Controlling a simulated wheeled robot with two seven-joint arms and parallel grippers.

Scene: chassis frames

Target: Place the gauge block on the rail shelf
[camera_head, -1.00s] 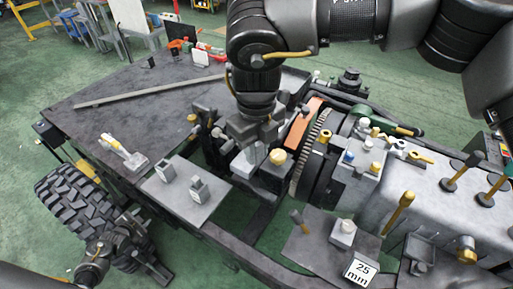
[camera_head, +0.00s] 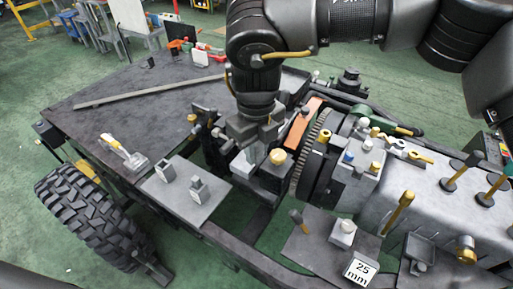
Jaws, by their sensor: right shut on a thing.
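My right gripper (camera_head: 252,140) points down over the middle of the chassis, shut on a light grey block that looks like the gauge block (camera_head: 243,164). The fingers hide part of it, and I cannot tell whether its underside touches anything. A flat grey plate (camera_head: 205,207) on the near rail at left carries two small grey blocks. Another plate (camera_head: 305,252) at lower right carries a pale block (camera_head: 343,232), a dark peg (camera_head: 298,221) and a white "25 mm" card (camera_head: 360,269). I cannot tell for sure which plate is the rail shelf. My left gripper is out of view.
A yellow-capped dark block (camera_head: 277,158) stands close right of my right gripper. The orange part and toothed ring (camera_head: 312,150) lie just beyond. A dark deck (camera_head: 110,105) with a long bar is at left, a tyre (camera_head: 85,220) below it. The near plate has bare room.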

